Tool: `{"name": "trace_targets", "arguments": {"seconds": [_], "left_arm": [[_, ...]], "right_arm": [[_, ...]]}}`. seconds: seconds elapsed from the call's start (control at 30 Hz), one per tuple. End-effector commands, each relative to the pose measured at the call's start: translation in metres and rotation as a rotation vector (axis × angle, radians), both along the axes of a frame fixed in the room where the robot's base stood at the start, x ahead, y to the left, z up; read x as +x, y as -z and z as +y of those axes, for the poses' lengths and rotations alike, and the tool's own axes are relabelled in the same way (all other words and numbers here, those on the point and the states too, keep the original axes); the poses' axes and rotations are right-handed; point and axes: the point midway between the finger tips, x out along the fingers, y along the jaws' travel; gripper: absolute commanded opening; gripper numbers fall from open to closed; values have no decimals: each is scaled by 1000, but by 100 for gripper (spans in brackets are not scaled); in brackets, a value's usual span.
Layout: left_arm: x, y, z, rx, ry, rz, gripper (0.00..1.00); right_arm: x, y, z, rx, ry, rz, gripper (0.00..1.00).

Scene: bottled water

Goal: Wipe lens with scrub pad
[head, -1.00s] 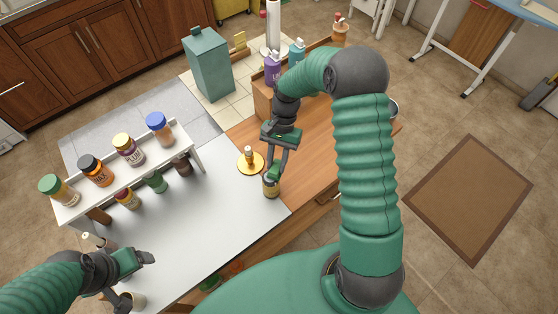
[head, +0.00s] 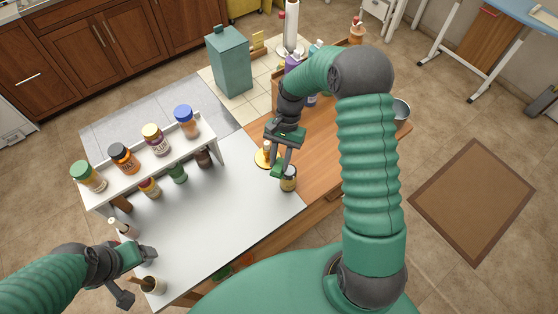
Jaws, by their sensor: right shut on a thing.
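My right gripper (head: 283,167) is over the counter, right of centre of the white top, with its fingers pointing down. A small green piece (head: 276,171) shows at its fingertips; it may be the scrub pad, but it is too small to be sure. A short yellowish cylinder (head: 289,184) stands upright right beside the fingertips; whether they touch is unclear. A yellow disc with a pale knob (head: 262,158) lies just left of the fingers, partly hidden by them. I cannot tell which is the lens. My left gripper (head: 136,276) is at the lower left, its jaw opening unclear.
A white shelf (head: 217,150) holds several lidded jars, with more bottles below. A teal canister (head: 230,62) and purple bottle (head: 292,64) stand behind. The white counter top (head: 215,215) is clear in the middle.

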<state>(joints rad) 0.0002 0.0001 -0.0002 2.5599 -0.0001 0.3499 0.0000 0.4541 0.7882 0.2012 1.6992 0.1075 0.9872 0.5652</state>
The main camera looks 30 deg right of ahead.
Motion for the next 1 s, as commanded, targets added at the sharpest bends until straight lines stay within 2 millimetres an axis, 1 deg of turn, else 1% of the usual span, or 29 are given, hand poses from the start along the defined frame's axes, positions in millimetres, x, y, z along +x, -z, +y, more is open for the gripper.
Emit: {"name": "trace_targets", "arguments": {"seconds": [0.03, 0.4, 0.5, 1.0], "left_arm": [[0, -9, 0, 0, 0, 0, 78], [0, -39, 0, 0, 1, 0, 78], [0, -44, 0, 0, 0, 0, 78], [0, -44, 0, 0, 0, 0, 78]], "right_arm": [[0, -9, 0, -1, 0, -1, 0], [1, -43, 4, -3, -4, -2, 0], [1, -49, 5, -4, -5, -1, 0], [1, -50, 3, -2, -4, -1, 0]]}}
